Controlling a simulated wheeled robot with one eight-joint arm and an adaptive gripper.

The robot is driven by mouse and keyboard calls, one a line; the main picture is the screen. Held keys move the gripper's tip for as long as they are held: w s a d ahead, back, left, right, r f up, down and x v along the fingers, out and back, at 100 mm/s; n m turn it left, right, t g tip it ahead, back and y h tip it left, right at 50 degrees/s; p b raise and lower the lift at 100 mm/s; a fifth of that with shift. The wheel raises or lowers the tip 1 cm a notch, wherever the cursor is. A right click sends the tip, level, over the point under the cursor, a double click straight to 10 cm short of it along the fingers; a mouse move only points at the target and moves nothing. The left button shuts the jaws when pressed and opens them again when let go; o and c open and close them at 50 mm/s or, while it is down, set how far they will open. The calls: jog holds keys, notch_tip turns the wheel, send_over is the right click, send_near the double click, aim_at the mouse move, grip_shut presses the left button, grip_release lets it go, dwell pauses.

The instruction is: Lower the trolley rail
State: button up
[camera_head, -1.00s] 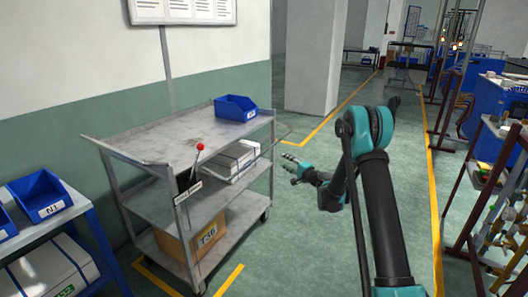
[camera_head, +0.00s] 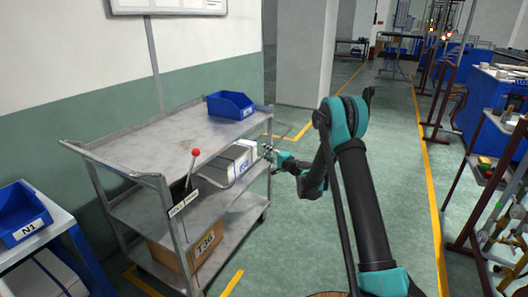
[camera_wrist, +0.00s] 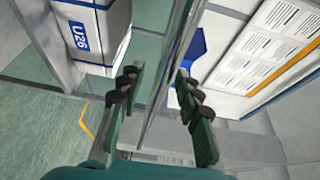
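The grey metal trolley (camera_head: 183,137) stands by the wall in the head view. Its thin side rail (camera_head: 236,182) shows in front of the boxes on the middle shelf, below the top deck. A lever with a red knob (camera_head: 196,153) stands at the near corner. My gripper (camera_head: 267,152) is at the trolley's far right end. In the wrist view my gripper (camera_wrist: 160,100) is open, its two dark fingers apart, with metal bars (camera_wrist: 156,85) running between them. I cannot tell whether the fingers touch the bars.
A blue bin (camera_head: 230,105) sits on the top deck. A white box (camera_head: 235,155) lies on the middle shelf, a cardboard box (camera_head: 190,248) on the bottom. Another blue bin (camera_head: 22,215) is at left.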

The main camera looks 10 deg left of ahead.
grip_shut()
dwell(0.3)
jog(key=shift+r, duration=0.1)
jog(key=shift+d+r+g+h, duration=0.1)
jog(key=shift+r+g+h, duration=0.3)
jog(key=shift+r, duration=1.1)
